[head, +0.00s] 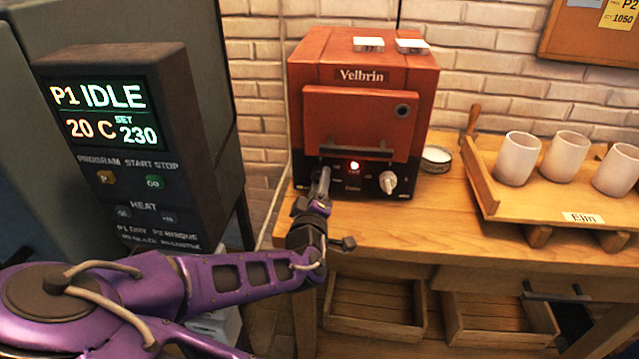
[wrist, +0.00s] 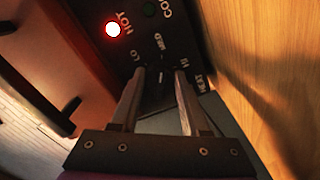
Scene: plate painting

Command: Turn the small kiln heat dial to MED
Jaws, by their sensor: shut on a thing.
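The small red kiln (head: 345,70), marked Velbrin, stands on the wooden bench with its door shut. My gripper (head: 325,172) reaches its black front panel at the lower left. In the wrist view, my gripper (wrist: 160,72) has its fingers on either side of the dark heat dial (wrist: 162,80), shut on it. LO, MED and HI are printed around the dial, with HEAT beside the right finger. A short pale mark shows between the fingers; I cannot tell surely which setting it points to. In the head view my gripper hides the dial.
A red lamp (wrist: 113,29) by HOT is lit; the one by COOL is dark. A pale knob (head: 388,182) sits right on the panel. A round tin (head: 436,159) and a tray (head: 484,192) of cups stand to the right. A control box (head: 190,130) reading IDLE is at left.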

